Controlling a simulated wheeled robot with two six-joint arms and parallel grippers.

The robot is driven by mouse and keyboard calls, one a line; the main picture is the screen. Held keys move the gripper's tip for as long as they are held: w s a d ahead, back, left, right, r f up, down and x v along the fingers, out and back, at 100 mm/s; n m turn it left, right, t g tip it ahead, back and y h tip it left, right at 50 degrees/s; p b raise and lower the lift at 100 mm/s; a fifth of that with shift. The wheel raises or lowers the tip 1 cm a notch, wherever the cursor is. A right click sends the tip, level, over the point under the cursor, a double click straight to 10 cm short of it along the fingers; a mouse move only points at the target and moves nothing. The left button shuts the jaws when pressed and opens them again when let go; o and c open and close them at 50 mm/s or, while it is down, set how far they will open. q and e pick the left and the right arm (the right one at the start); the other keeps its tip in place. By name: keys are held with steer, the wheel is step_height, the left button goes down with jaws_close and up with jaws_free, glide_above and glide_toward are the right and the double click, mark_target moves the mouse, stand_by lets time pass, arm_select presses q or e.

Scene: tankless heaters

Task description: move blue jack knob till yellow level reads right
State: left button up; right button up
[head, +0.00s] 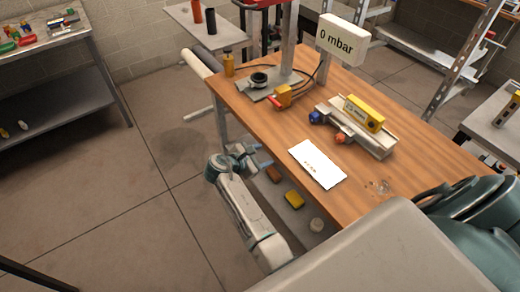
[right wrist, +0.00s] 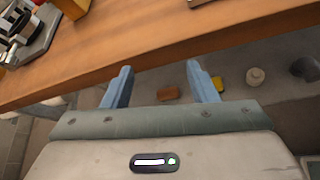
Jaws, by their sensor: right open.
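The blue jack knob (head: 315,117) sticks out of the left end of a pale jack platform on the wooden table. An orange knob (head: 340,138) is on the platform's near side. The yellow level (head: 363,113) lies on top of the platform; its vial is too small to read. My right gripper (head: 266,157) is off the table's left edge, apart from the knob. In the right wrist view (right wrist: 158,75) its two blue fingers are spread with nothing held between them. My left gripper is not in view.
The wooden table (head: 411,142) also holds a white card (head: 317,164), a yellow valve block (head: 285,96) and a "0 mbar" display (head: 341,41). A brown block (head: 273,174) and a yellow block (head: 294,199) lie lower down, below my right gripper. The table edge lies between gripper and knob.

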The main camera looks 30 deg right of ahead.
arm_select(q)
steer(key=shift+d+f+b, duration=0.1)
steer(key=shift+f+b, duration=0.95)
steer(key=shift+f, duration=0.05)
arm_select(e)
steer(key=s+a+f+y, duration=0.1)
steer(key=s+f+y, duration=0.2)
steer(key=f, duration=1.4)
steer(key=shift+s+a+f+m+t, duration=0.2)
steer(key=shift+s+f+m+t, duration=0.15)
steer(key=shift+s, duration=0.3)
steer(key=shift+r, duration=0.15)
